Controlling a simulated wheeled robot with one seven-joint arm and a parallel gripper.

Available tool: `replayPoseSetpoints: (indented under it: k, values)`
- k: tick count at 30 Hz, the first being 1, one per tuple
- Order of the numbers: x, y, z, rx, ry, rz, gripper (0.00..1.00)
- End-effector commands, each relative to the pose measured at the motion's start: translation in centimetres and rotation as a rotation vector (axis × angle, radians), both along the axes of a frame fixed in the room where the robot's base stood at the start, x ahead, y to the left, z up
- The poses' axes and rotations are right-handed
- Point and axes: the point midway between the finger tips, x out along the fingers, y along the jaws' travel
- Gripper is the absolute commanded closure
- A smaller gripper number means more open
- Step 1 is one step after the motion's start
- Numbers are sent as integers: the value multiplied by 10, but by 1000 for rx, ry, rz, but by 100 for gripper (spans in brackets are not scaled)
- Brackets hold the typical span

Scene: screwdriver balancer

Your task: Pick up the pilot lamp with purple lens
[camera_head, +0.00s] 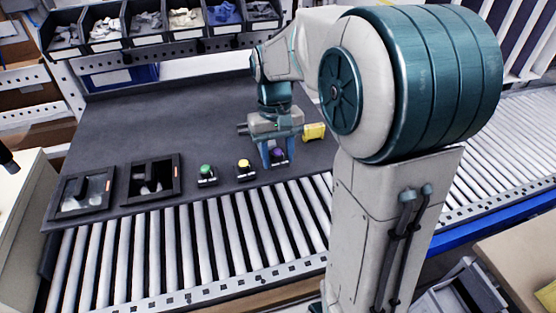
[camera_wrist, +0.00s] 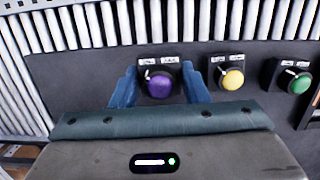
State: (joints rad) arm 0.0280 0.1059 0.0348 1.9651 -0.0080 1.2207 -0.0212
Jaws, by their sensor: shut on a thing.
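The pilot lamp with purple lens (camera_wrist: 159,85) sits between the two blue fingers of my gripper (camera_wrist: 157,88) in the wrist view. My gripper is shut on it, with one finger on each side. In the head view the purple lamp (camera_head: 277,154) shows between the fingers of my gripper (camera_head: 276,155), at the front edge of the dark mat. I cannot tell whether the lamp still touches the mat. A lamp with a yellow lens (camera_head: 243,164) and one with a green lens (camera_head: 206,170) stand in a row to its left in the head view.
Two black trays (camera_head: 121,180) lie at the left of the dark mat (camera_head: 170,115). A yellow object (camera_head: 314,132) lies right of my gripper. A roller conveyor (camera_head: 190,240) runs along the front. Bins of parts (camera_head: 148,24) stand at the back. The mat's middle is clear.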

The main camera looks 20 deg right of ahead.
Motion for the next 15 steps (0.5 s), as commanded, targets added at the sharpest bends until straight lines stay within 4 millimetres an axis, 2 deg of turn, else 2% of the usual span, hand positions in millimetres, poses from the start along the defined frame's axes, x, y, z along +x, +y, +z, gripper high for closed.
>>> replayPoseSetpoints:
  k: [3, 15]
  values:
    - [0, 0, 22, 0, -7, 0, 86]
    - [-62, 3, 56, 0, -5, 0, 86]
